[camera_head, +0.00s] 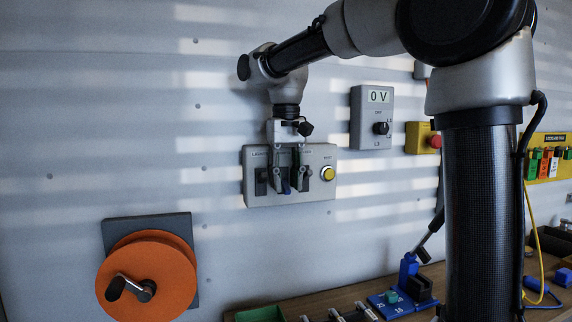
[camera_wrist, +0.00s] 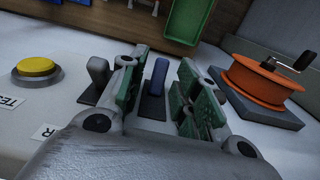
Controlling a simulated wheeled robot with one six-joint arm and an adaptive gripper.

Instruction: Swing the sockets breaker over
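A grey breaker box (camera_head: 322,156) is on the wall with a row of levers and a yellow button (camera_head: 328,173) at its right. The blue breaker lever (camera_wrist: 156,76) stands between my gripper's (camera_wrist: 158,88) two green-padded fingers, with a gap on each side. Its lower end shows below the fingers in the head view (camera_head: 286,187). My gripper (camera_head: 293,176) is open in front of the box. A dark grey lever (camera_wrist: 97,77) is just outside one finger, on the yellow button's side. The sockets label is hidden behind my gripper.
A dark lever (camera_head: 261,182) is at the box's left end. A grey tester (camera_head: 371,117) reads 0 V. A yellow emergency-stop box (camera_head: 417,138) is farther right. An orange handwheel (camera_head: 146,275) is lower left. A bench (camera_head: 330,300) with a green bin (camera_head: 260,314) is below.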

